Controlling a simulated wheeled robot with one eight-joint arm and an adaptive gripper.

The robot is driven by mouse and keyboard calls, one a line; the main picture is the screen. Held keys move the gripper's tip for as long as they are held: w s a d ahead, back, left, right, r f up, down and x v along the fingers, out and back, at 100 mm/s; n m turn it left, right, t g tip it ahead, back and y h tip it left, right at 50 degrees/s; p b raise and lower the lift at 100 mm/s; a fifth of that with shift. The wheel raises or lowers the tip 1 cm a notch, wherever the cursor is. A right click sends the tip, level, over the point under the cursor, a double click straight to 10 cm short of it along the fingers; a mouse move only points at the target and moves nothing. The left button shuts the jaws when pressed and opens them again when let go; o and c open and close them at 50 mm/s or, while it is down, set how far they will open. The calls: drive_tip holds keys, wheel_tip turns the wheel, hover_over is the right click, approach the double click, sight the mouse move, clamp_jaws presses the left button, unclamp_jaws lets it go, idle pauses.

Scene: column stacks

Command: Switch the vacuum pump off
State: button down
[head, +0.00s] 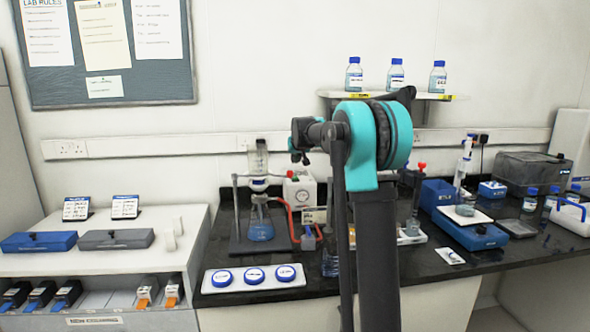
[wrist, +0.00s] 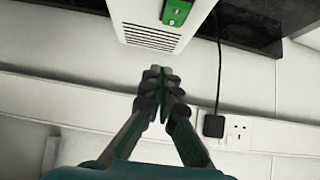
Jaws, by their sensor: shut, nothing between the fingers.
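The vacuum pump (head: 300,188) is a white box at the back of the black bench, left of my arm in the head view, with a gauge and red tubing at its front. In the wrist view a white housing with vent slots, which looks like the pump (wrist: 150,38), fills the top middle. A green switch (wrist: 178,12) sits on it, cut by the top edge; its on or off position is unclear. My gripper (wrist: 157,75) is shut and empty, apart from the housing and below it in that picture. In the head view my gripper (head: 298,152) shows small above the pump.
A filter flask (head: 260,228) on a stand is left of the pump. A white tray with blue-capped jars (head: 217,290) lies at the bench front. Bottles stand on a wall shelf (head: 440,97). A black plug (wrist: 213,126) sits in the wall socket.

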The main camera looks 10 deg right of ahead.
drive_tip(key=w+r+v, duration=0.1)
drive_tip(key=v, duration=0.8)
drive_tip(key=shift+r, duration=0.1)
